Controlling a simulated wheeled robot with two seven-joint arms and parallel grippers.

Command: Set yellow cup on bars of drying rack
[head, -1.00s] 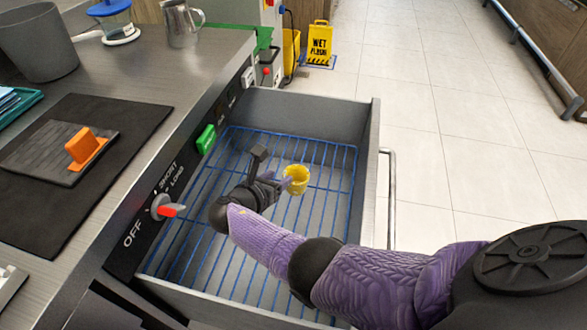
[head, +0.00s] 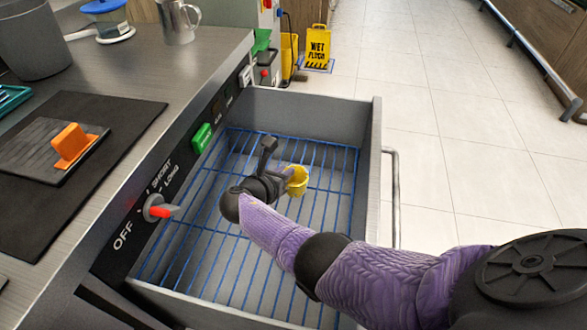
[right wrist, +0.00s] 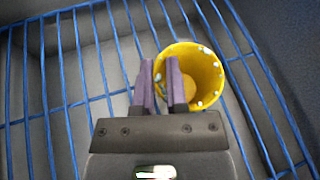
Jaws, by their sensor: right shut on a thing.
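The yellow cup (head: 298,185) is inside the open drawer, over the blue bars of the drying rack (head: 318,143). Its open top faces up. My right gripper (head: 284,176) is shut on the cup's rim. In the right wrist view, the fingers of my right gripper (right wrist: 160,80) pinch the left wall of the yellow cup (right wrist: 205,75), one finger inside and one outside. Blue rack bars (right wrist: 62,85) pass around and behind the cup. I cannot tell whether the cup's base touches the bars. My left gripper is not in view.
The grey drawer (head: 376,130) has raised walls around the rack and a handle (head: 395,185) on its right side. A counter (head: 215,45) with a red-tipped knob (head: 160,208) and a green switch (head: 201,138) borders it on the left. The other rack bars look clear.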

